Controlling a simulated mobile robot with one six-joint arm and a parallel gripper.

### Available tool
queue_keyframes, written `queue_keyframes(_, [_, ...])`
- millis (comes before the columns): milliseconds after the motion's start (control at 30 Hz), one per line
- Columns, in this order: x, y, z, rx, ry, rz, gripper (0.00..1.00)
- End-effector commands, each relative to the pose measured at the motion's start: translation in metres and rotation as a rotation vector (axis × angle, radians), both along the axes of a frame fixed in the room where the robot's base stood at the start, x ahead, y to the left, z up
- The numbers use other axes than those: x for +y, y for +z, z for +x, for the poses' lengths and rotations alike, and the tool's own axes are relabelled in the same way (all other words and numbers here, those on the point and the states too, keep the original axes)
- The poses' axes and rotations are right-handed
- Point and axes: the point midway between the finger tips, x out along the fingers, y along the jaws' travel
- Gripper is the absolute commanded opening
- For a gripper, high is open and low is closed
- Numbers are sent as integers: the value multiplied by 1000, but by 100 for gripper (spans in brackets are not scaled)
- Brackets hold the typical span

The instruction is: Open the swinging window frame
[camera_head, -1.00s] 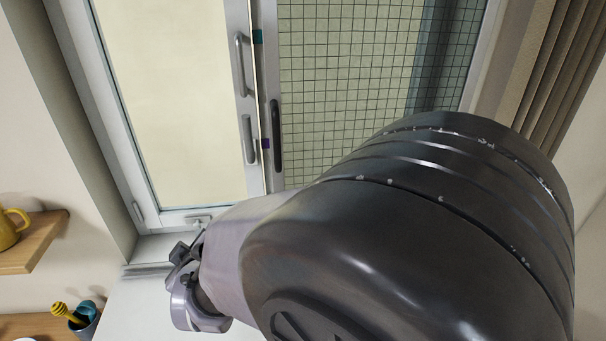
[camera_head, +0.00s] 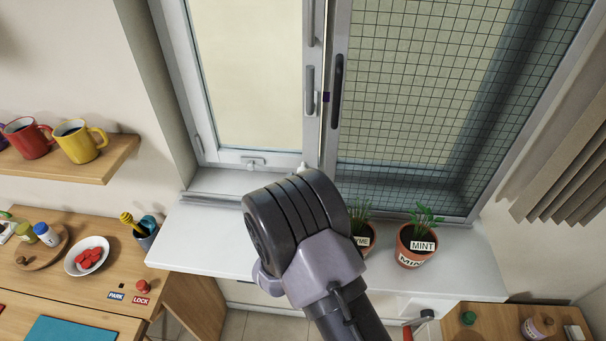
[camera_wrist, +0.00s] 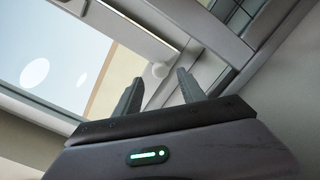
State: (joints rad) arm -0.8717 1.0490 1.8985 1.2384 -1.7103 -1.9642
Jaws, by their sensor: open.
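The swinging window frame (camera_head: 230,156) is the white-framed left pane in the head view. It looks closed, with grey upright handles (camera_head: 310,90) on its right edge and a small latch (camera_head: 255,163) at its bottom rail. My arm hides my gripper in the head view.
A mesh screen (camera_head: 420,90) with a dark handle (camera_head: 337,92) covers the right side. Potted plants, one labelled MINT (camera_head: 418,245), stand on the white sill (camera_head: 210,235), right of my arm. A mug shelf (camera_head: 75,168) and a cluttered wooden counter (camera_head: 60,285) are at left.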

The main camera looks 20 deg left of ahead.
Motion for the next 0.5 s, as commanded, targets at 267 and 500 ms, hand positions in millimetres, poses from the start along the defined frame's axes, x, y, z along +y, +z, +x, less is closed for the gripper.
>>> queue_keyframes(267, [8,-1,48,0,-1,2,48])
queue_keyframes(500, [9,0,57,0,0,1,48])
